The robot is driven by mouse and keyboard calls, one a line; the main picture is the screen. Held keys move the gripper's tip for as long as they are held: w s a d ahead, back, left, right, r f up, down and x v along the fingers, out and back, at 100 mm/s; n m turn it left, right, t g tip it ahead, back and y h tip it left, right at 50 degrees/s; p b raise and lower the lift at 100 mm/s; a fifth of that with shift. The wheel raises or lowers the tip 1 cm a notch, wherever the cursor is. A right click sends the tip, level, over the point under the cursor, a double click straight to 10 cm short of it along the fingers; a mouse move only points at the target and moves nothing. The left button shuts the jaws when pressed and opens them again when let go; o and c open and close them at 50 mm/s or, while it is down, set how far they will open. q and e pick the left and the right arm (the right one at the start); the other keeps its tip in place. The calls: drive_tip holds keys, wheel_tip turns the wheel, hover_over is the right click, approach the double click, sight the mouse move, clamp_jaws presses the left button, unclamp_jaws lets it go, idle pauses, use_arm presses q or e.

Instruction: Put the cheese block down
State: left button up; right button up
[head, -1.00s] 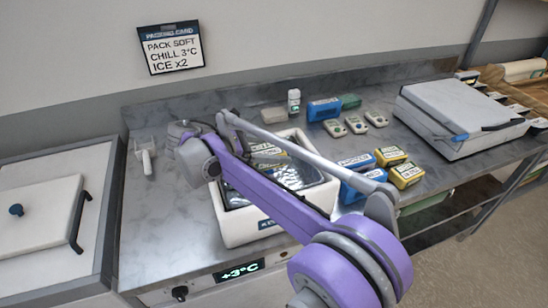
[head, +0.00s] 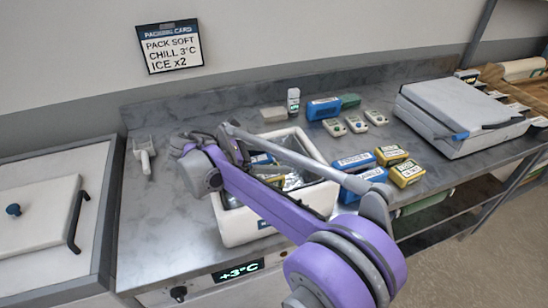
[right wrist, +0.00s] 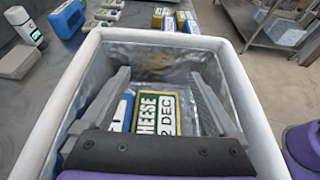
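The gripper is open and reaches down into the box. In the head view my right gripper (head: 238,152) is over the box's left part, partly hidden by its own arm. The white box (head: 246,232) stands on the steel counter. A blue pack (right wrist: 122,110) lies beside the cheese. My left gripper is not in view.
Blue packs (head: 354,161) and yellow packs (head: 406,173) stand right of the box. Small white devices (head: 356,124), a blue pack (head: 324,108) and a white bottle (head: 293,100) stand behind it. A large grey case (head: 462,112) is at the right. The counter left of the box is mostly clear.

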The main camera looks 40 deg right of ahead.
drive_tip(key=shift+r, duration=0.3)
drive_tip(key=shift+r+p, duration=0.5)
drive_tip(key=shift+r, duration=0.05)
drive_tip(key=v, duration=1.2)
drive_tip(key=shift+f, duration=0.25)
drive_tip(key=shift+s, duration=0.1)
